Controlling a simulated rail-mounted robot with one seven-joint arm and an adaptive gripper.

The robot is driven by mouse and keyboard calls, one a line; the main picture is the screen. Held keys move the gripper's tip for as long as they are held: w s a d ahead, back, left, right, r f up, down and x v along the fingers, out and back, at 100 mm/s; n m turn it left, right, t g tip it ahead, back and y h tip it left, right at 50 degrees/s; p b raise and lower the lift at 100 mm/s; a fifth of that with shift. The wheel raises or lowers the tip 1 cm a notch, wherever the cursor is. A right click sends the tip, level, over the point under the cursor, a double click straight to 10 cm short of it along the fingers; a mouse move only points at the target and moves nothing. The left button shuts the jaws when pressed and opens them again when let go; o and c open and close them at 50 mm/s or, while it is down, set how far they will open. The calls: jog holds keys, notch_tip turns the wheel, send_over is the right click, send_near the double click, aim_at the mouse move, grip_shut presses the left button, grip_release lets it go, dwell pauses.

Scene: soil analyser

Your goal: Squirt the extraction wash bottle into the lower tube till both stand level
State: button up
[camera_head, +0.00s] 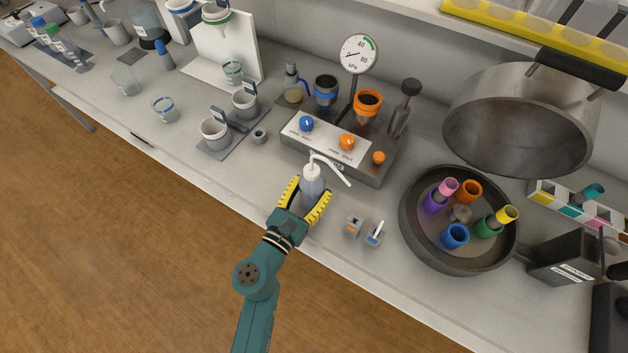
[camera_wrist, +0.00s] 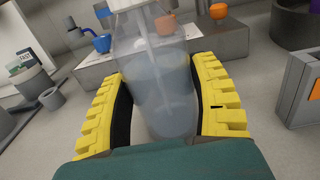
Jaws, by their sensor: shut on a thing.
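The wash bottle (camera_head: 313,186) is clear with a white cap and a bent white spout pointing right. My gripper (camera_head: 307,203) is shut around its body, yellow fingers on either side, near the bench's front edge. In the wrist view the bottle (camera_wrist: 160,85) stands between the fingers with pale liquid inside. A round rotor bowl (camera_head: 410,232) at right holds a pink-topped tube (camera_head: 449,187) in a purple holder and a yellow-topped tube (camera_head: 507,214) in a green holder. Their liquid levels are hidden, so I cannot tell which is lower.
An open lid (camera_head: 520,125) stands behind the bowl. A grey box with blue and orange knobs (camera_head: 335,150) and a gauge (camera_head: 358,54) lies behind the bottle. Two small blocks (camera_head: 354,226) (camera_head: 374,235) sit between bottle and bowl. Orange (camera_head: 468,191) and blue (camera_head: 455,236) holders share the bowl.

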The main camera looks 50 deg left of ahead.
aim_at(305, 193)
jog(key=shift+r+p, duration=1.5)
jog(key=shift+r, duration=0.15)
jog(key=shift+f, duration=0.1)
